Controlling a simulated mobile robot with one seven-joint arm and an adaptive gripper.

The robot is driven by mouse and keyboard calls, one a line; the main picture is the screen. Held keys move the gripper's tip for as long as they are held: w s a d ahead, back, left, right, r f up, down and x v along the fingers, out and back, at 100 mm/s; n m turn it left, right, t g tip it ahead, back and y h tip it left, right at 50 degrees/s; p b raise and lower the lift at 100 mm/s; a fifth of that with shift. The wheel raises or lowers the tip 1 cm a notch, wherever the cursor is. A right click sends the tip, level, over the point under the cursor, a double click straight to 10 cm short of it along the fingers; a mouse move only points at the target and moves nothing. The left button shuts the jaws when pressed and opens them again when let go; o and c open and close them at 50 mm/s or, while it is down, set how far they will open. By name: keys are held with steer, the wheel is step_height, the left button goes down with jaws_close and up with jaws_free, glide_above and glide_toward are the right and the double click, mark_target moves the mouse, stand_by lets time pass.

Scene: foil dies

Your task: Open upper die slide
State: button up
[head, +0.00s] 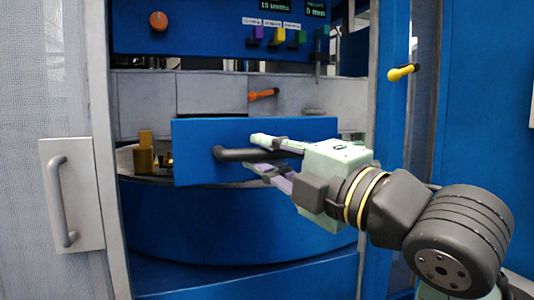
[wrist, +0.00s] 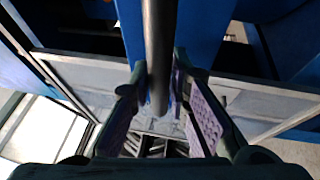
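A blue slide front (head: 195,135) stands upright across the middle of the machine in the head view. A dark bar handle (head: 232,155) runs across it. My gripper (head: 258,155) reaches in from the right, with one finger above the handle and one below. In the wrist view the handle (wrist: 160,45) runs between the two purple-padded fingers (wrist: 161,75), close against both tips. My gripper looks shut on it, though a thin gap at the right finger cannot be ruled out. Part of the handle is hidden behind the fingers.
Brass-coloured parts (head: 146,152) stand on a round table left of the slide. An orange lever (head: 263,94) is above it, and a yellow lever (head: 403,72) is on the right post. An open door with a grey handle (head: 62,200) stands at left. A control panel is overhead.

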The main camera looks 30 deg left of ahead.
steer(key=o, duration=0.4)
steer(key=shift+c, duration=0.2)
steer(key=v, duration=1.2)
steer(key=shift+s, duration=0.1)
